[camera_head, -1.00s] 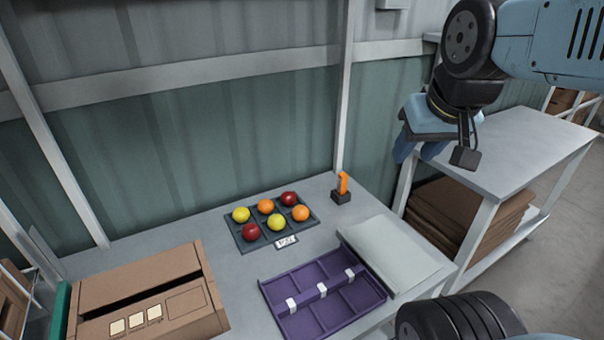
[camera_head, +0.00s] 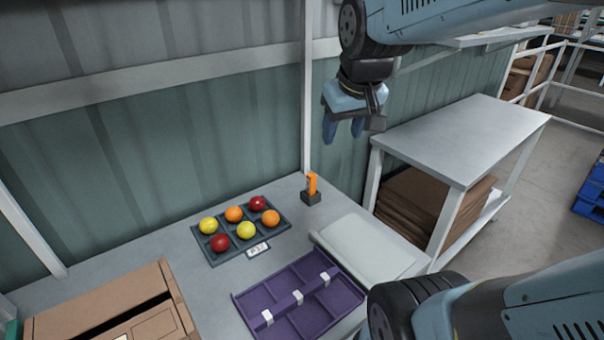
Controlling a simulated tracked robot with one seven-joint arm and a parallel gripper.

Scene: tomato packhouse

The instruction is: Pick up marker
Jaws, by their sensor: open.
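The marker (camera_head: 312,183) looks like a small orange upright piece. It stands in a small dark holder (camera_head: 311,198) at the back right of the grey table, near the wall post. My gripper (camera_head: 343,135) hangs in the air above and slightly to the right of the marker in the picture, with its blue fingers pointing down. It is open, with nothing between the fingers. A clear gap shows between the fingers and the marker.
A dark tray (camera_head: 284,224) of red, yellow and orange tomatoes lies left of the marker. A purple divided tray (camera_head: 345,298), a pale flat pad (camera_head: 345,240) and a cardboard box (camera_head: 178,291) share the table. A side table (camera_head: 470,135) stands to the right.

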